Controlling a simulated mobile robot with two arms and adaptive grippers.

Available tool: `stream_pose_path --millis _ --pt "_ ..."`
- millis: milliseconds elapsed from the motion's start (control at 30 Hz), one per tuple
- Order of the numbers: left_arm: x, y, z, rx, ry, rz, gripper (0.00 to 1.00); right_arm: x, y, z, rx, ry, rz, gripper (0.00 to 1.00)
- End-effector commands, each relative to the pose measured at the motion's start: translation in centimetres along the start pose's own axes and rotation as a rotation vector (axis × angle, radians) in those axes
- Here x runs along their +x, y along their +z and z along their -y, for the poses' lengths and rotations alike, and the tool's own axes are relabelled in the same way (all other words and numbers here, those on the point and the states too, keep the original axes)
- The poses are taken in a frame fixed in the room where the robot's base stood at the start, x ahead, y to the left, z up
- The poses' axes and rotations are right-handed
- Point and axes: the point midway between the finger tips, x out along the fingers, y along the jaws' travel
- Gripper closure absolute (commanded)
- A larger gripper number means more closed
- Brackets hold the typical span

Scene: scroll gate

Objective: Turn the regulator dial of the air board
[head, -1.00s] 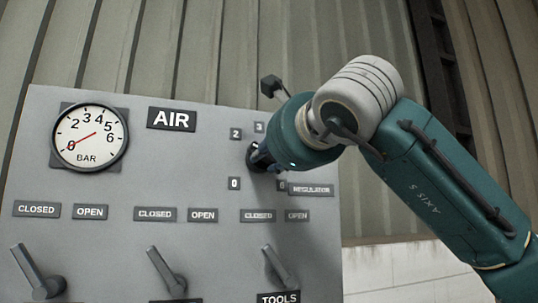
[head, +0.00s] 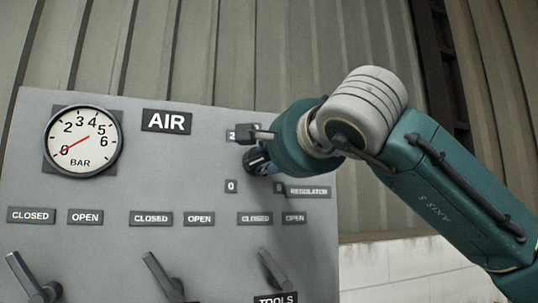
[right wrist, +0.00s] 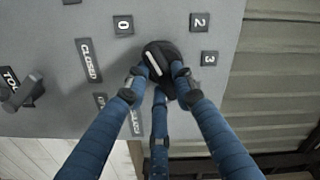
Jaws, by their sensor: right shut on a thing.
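The air board (head: 200,260) is a grey upright panel; it also shows in the right wrist view (right wrist: 60,110). In the right wrist view its black regulator dial (right wrist: 156,62) has a white line pointing roughly toward the 0 plate (right wrist: 123,25). My right gripper (right wrist: 160,76) has blue fingers closed around the dial. In the head view the right gripper (head: 258,160) is at the board, beside the REGULATOR plate (head: 308,191), and largely hides the dial. The pressure gauge (head: 82,140) has its red needle at 0. My left gripper is not in view.
Below the dial are several CLOSED and OPEN plates and a row of grey levers, left (head: 33,278), middle (head: 163,277) and right (head: 274,270). A ribbed wall (head: 220,60) stands behind the board.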

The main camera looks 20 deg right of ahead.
Motion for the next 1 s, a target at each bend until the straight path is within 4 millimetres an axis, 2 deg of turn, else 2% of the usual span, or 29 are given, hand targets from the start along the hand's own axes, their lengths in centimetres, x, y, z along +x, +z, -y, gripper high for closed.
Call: stream_pose_path --millis 400,1000 --pt "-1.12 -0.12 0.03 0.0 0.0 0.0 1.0 0.07 -0.09 -0.02 -0.26 0.004 0.002 1.0" --pt "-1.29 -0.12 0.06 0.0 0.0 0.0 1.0 0.09 0.0 -0.13 -0.33 0.005 0.004 1.0"
